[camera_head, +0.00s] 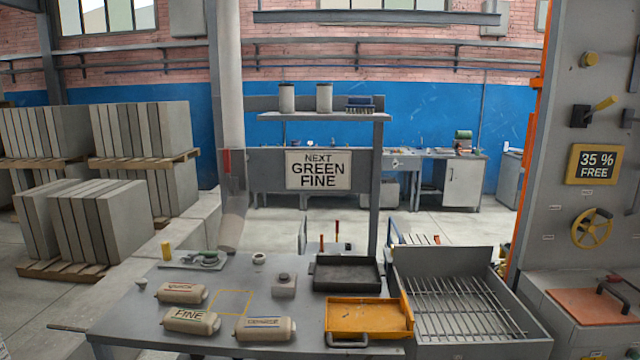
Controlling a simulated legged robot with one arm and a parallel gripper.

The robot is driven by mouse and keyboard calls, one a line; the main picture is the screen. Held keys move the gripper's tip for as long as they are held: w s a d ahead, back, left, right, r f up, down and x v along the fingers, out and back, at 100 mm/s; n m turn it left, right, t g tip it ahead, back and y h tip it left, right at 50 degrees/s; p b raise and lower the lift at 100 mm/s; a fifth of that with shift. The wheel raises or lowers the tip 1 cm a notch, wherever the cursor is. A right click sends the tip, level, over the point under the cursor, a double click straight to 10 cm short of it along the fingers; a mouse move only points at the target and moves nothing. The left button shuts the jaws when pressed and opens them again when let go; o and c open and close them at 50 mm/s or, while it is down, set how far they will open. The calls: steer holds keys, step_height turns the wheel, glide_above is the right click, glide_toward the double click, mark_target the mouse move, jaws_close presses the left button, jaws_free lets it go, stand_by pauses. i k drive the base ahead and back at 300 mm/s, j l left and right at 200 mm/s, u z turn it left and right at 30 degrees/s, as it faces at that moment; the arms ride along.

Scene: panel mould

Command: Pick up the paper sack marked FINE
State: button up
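The paper sack marked FINE (191,321) lies on its side at the front left of the grey table (130,300). It is tan, with dark lettering and a green stripe. A similar sack with a red stripe (181,293) lies just behind it. A third sack with a blue stripe (265,329) lies to its right; the lettering on these two is too small to read surely. My gripper does not show in this view.
A yellow outlined square (231,302) is bare on the table. An orange tray (368,317), a dark tray (347,274) and a grey block (284,285) stand to the right. A sign (318,170) reads NEXT GREEN FINE. A slotted metal grate (465,308) adjoins the table.

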mark_target(181, 320)
steer(key=i+j+u, duration=0.45)
steer(key=u, duration=0.2)
steer(key=i+j+u, duration=0.1)
steer(key=i+u, duration=0.25)
steer(key=k, duration=0.05)
